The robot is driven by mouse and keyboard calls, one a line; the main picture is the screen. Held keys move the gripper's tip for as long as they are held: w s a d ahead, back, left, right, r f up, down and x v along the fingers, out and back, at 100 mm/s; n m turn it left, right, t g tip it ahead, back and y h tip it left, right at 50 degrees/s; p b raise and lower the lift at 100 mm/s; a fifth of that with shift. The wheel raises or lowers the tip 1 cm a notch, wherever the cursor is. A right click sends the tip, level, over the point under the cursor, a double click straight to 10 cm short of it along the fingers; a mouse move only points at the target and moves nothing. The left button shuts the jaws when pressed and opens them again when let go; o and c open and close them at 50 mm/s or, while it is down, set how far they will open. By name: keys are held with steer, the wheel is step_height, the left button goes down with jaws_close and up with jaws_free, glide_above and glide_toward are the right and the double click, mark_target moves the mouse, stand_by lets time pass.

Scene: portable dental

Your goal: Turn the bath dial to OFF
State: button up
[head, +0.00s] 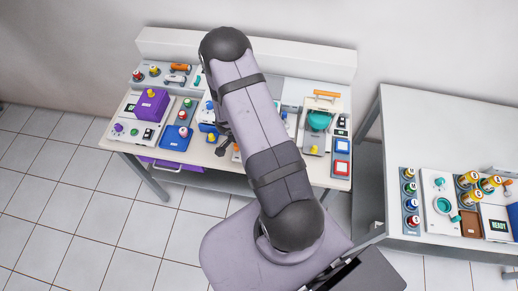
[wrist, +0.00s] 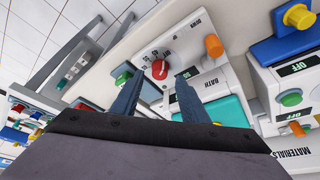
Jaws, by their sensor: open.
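In the wrist view, a red dial (wrist: 160,69) with a pale pointer mark stands on a white panel (wrist: 184,48), with small markings around it. The word BATH and a small dark display (wrist: 186,73) are on the same unit, close to the dial's right. I take this as the bath dial; its exact setting is too small to read. My gripper (wrist: 160,82) is open, with one finger on each side of the dial in the picture. I cannot tell whether the fingers touch it. In the head view, my arm hides much of the bench's middle.
An orange knob (wrist: 213,46) and a teal part (wrist: 226,110) are close to the right finger. A green button (wrist: 123,80) is near the left finger. Other units with OFF displays stand at the right. In the head view, a second table (head: 440,120) stands at the right.

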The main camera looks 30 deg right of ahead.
steer(key=shift+v, duration=2.25)
steer(key=w+a, duration=0.1)
steer(key=w+a+f+t+y, duration=0.1)
steer(key=a, duration=0.1)
steer(key=w+a+y, duration=0.1)
steer(key=a, duration=0.1)
steer(key=shift+w+f+t, duration=0.15)
steer(key=shift+t, duration=0.15)
steer(key=s+a+n+g+y, duration=0.2)
steer(key=s+a+n+y, duration=0.35)
steer(key=a, duration=0.55)
steer(key=s+r+n+g+b, duration=0.1)
steer(key=s+r+n+g, duration=0.1)
steer(key=s+r+n, duration=0.4)
steer(key=s+r+n+g+b, duration=0.2)
steer(key=s+n, duration=0.1)
steer(key=s, duration=0.5)
steer(key=w+d+r+n+t+h+b, duration=0.2)
steer(key=w+r+n+t+h+b, duration=0.1)
steer(key=b, duration=0.3)
steer(key=shift+w+r+n+t, duration=0.35)
steer(key=shift+w+t, duration=0.35)
steer(key=shift+w, duration=0.15)
